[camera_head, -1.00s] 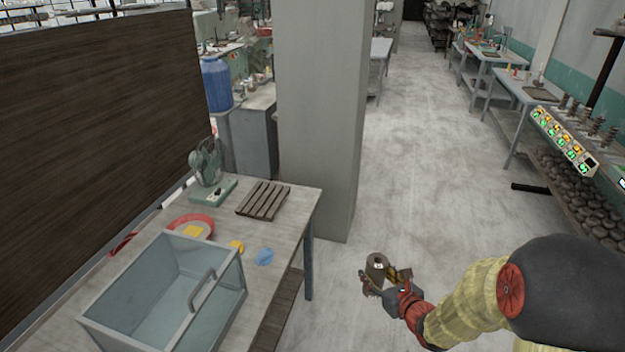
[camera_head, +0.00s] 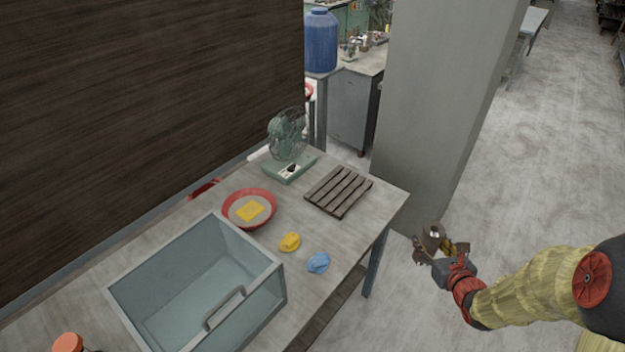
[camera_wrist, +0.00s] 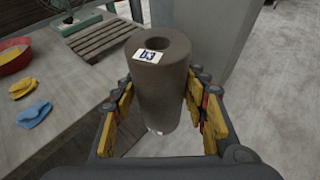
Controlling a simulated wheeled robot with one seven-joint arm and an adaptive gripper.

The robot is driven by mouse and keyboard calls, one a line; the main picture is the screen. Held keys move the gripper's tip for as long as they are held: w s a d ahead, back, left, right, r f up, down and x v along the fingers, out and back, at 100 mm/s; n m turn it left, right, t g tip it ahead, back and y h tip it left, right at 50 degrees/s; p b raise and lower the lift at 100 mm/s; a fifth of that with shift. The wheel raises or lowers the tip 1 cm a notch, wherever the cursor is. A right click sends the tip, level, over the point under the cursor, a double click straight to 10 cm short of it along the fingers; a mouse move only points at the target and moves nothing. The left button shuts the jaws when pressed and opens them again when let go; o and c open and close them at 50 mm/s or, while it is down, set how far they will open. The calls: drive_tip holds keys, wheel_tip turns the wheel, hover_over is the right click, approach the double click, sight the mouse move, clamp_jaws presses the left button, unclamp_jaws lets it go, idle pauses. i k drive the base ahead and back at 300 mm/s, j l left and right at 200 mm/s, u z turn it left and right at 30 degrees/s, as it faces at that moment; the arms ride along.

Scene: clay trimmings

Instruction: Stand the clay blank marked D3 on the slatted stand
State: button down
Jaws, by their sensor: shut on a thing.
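A grey-brown clay blank (camera_wrist: 160,92), a cylinder with a hole in its top, stands upright between my gripper's fingers. Its label seems to read D3 in the wrist view. My gripper (camera_head: 436,246) is shut on it and holds it off the table's right edge, above the floor; the blank also shows small in the head view (camera_head: 434,234). The slatted stand (camera_head: 339,191), made of dark wooden slats, lies empty on the table at its far right corner. It also shows in the wrist view (camera_wrist: 98,42), behind the blank and partly hidden by it.
The table (camera_head: 368,228) carries a green fan (camera_head: 288,140), a red bowl (camera_head: 238,222) with a yellow sponge, a yellow lump (camera_head: 290,242), a blue lump (camera_head: 318,262) and a large open bin (camera_head: 262,262). A grey pillar (camera_head: 440,100) rises just behind the table's right corner.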

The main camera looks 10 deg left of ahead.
sight(339, 188)
drive_tip(key=i+l+u, duration=0.1)
drive_tip(key=i+u, duration=0.15)
drive_tip(key=u, duration=0.2)
drive_tip(key=i+l+u, duration=0.2)
drive_tip(key=u, duration=0.25)
drive_tip(key=i+l+u, duration=0.15)
drive_tip(key=u, duration=0.3)
drive_tip(key=i+l+u, duration=0.1)
drive_tip(key=l+u, duration=0.35)
